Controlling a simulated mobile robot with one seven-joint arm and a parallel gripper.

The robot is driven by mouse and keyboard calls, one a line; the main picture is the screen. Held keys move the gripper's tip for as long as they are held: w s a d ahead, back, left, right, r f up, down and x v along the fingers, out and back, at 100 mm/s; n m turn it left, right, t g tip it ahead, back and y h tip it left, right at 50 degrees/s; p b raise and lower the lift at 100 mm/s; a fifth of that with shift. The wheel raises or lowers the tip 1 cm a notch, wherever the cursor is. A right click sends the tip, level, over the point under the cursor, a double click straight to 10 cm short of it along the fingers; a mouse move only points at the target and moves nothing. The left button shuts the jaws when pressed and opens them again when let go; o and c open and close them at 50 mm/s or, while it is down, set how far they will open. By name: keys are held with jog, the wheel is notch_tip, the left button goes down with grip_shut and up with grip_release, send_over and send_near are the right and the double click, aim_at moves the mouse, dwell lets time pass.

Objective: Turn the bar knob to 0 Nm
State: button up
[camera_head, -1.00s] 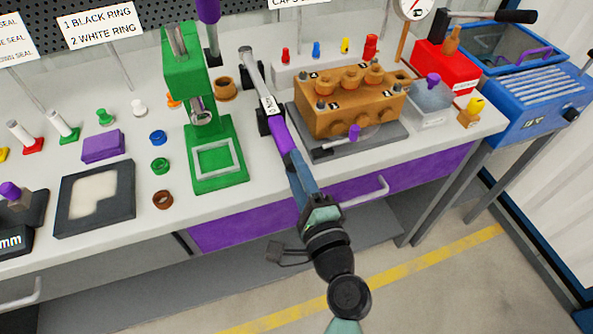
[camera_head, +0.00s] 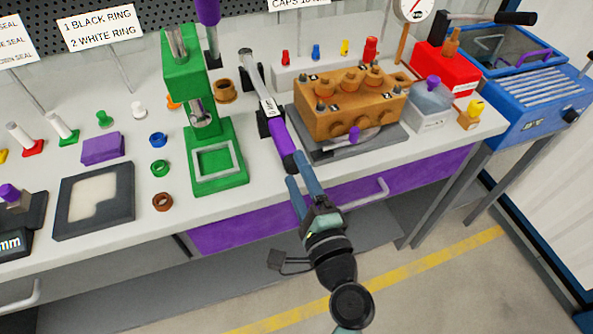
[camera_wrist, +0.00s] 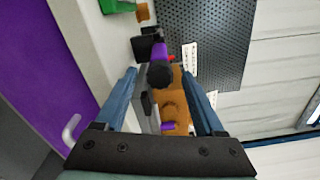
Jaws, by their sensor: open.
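The bar-shaped torque tool (camera_head: 262,88) lies across black holders on the bench, its near end pointing out over the front edge. It has a pale scale label, too small to read, a purple grip (camera_head: 280,136) and a dark end knob (camera_head: 288,162). In the wrist view the black knob (camera_wrist: 160,75) shows end-on between my fingers, with the purple grip behind it. My gripper (camera_head: 297,172) is open, its blue fingers apart at the knob's near end. In the wrist view my gripper (camera_wrist: 157,72) is also open; I cannot tell whether a finger touches the knob.
The brown pump block (camera_head: 350,105) stands on a grey plate right of the tool, with a purple-handled item in front. A green press (camera_head: 213,150) stands to the left. A drawer handle (camera_head: 366,191) projects from the purple front below. Space before the bench is open.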

jog(key=b+v, duration=0.1)
jog(key=v, duration=1.1)
jog(key=shift+b, duration=0.3)
jog(key=w+a+r+n+t, duration=0.1)
jog(key=w+r+n, duration=0.25)
jog(key=r, duration=0.45)
jog(key=w+a+r+n+t, duration=0.1)
jog(key=w+r+n, duration=0.2)
jog(key=r+n, duration=0.35)
jog(key=w+a+r+n+t, duration=0.1)
jog(key=w+r+n, duration=0.2)
jog(key=r, duration=0.6)
jog(key=s+r+n+t+h+p, duration=0.1)
jog(key=r+p, duration=0.4)
jog(key=r, duration=0.8)
jog(key=s+a+r+n+t+h+p, duration=0.1)
jog(key=s+r+n+t+h+p, duration=0.1)
jog(key=r, duration=1)
jog(key=s+r+n+t+h+p, duration=0.1)
jog(key=s+r+t+p, duration=0.3)
jog(key=r+p, duration=0.4)
notch_tip(320, 180, up, 6)
jog(key=shift+s+a+f+h, duration=0.2)
jog(key=shift+s+a+h, duration=0.2)
jog(key=shift+s+h, duration=0.25)
